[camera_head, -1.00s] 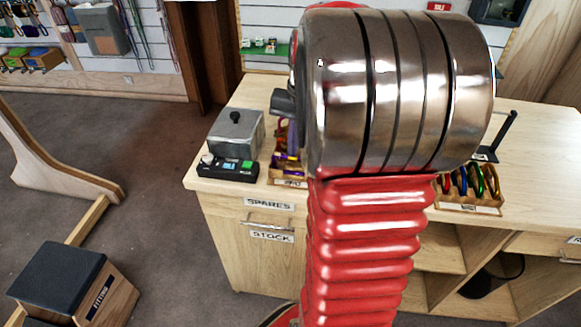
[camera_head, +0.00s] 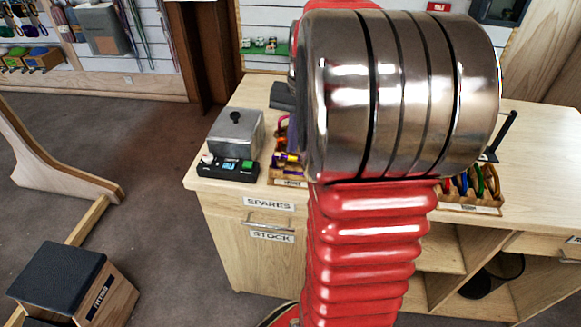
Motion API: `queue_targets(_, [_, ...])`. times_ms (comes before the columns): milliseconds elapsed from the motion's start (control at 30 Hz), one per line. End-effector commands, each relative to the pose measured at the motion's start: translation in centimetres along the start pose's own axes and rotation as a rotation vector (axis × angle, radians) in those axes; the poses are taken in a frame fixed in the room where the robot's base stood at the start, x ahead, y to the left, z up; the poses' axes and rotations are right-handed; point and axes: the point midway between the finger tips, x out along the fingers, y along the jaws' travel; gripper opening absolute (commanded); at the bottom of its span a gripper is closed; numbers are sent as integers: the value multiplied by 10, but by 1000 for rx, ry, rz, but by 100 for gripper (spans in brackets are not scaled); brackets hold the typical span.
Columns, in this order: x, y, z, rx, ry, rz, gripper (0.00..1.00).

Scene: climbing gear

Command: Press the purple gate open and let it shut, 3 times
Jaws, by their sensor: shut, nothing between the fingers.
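A purple carabiner (camera_head: 279,160) lies low in a small wooden rack (camera_head: 287,181) at the counter's left part. Only its near edge shows, and I cannot make out its gate. My red arm and its big metal joint cover most of that spot. My gripper is shut and empty. Its fingertips are hidden behind the arm, so I cannot tell whether they touch the carabiner.
A grey metal box with a black knob (camera_head: 236,134) and a black device with coloured buttons (camera_head: 229,168) stand left of the rack. A second wooden rack (camera_head: 470,208) with several coloured carabiners is at the right. A black-topped box (camera_head: 58,272) stands on the floor.

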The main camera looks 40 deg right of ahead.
Motion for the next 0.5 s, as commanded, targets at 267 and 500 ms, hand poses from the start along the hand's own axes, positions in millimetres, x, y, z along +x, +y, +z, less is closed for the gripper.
queue_targets(267, [-21, -2, 0, 0, 3, -1, 0])
queue_targets(500, [-37, -4, -1, 1, 3, -1, 0])
